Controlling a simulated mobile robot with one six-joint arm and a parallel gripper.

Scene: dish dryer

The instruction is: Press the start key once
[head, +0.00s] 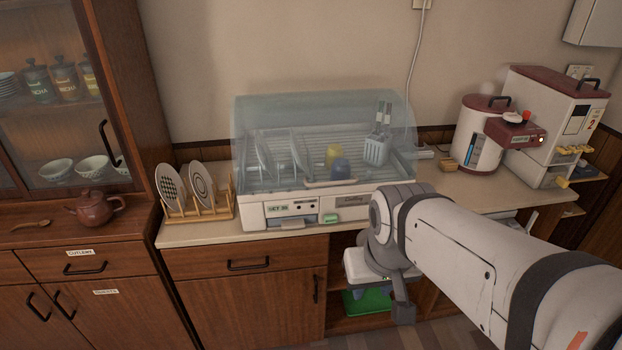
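The dish dryer (254,218) stands on the counter, a white base under a clear bluish cover. The cover is down over plates, a yellow cup (333,155), a blue cup (340,169) and a cutlery basket (377,151). The front panel has a small green display (278,208), small dark controls (305,207) and a green key (330,217). Its lettering is too small to read, so I cannot confirm it as the start key. My gripper (398,312) is below and right of the green key, apart from it, in front of the lower cabinet. Its finger opening is unclear.
A wooden rack with plates (199,205) stands left of the dryer. A white cooker-like container (475,140) and a dispenser with a red top (551,115) stand to the right. The counter edge (200,237) runs below the panel. A green item (366,301) is in the open shelf.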

